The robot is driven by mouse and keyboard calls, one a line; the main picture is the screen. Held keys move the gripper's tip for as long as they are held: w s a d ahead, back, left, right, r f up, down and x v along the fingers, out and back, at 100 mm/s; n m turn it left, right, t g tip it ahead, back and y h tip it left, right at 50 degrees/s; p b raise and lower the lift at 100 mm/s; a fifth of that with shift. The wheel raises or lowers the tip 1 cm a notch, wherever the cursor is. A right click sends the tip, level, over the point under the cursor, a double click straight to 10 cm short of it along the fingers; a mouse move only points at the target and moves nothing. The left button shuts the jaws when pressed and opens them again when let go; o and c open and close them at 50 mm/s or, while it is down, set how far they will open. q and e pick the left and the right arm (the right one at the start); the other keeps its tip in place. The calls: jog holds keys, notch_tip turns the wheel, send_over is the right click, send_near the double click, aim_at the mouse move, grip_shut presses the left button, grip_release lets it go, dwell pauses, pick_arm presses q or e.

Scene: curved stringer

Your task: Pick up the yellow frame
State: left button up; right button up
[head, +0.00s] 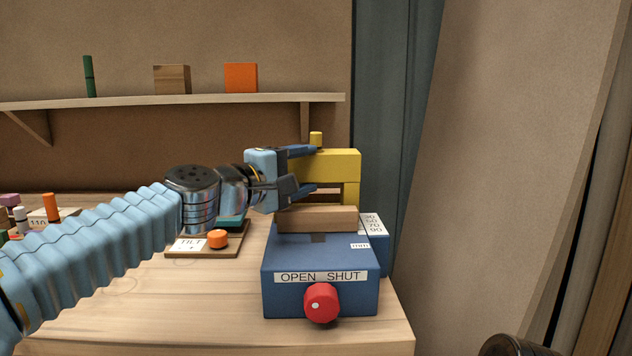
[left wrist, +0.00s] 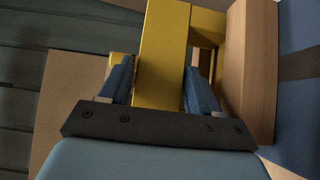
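The yellow frame (head: 338,164) stands at the back right of the workbench, behind a wooden block, with a small yellow peg on top. My left gripper (head: 312,168) reaches it from the left, with one finger at the bar's top and one just below it. In the left wrist view the yellow frame (left wrist: 163,60) passes between the two fingers of my left gripper (left wrist: 160,82), very close to both. I cannot tell whether they press on it. The frame's lower part is partly hidden by the wooden block. My right gripper is not in view.
A blue box (head: 320,258) with an OPEN SHUT label and red knob (head: 321,303) stands in front, the wooden block (head: 318,218) on it. A tilt board with an orange knob (head: 218,239) lies left. A shelf (head: 190,100) runs behind. A tan panel (head: 510,180) stands right.

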pick_arm(q)
jog(key=c, duration=0.9)
jog(key=shift+r, duration=0.1)
jog(key=shift+c, duration=0.2)
notch_tip(320, 180, up, 4)
jog(key=p, duration=0.3)
notch_tip(320, 180, up, 14)
send_over(316, 143)
jog(key=v, duration=0.4)
jog(key=shift+d, duration=0.1)
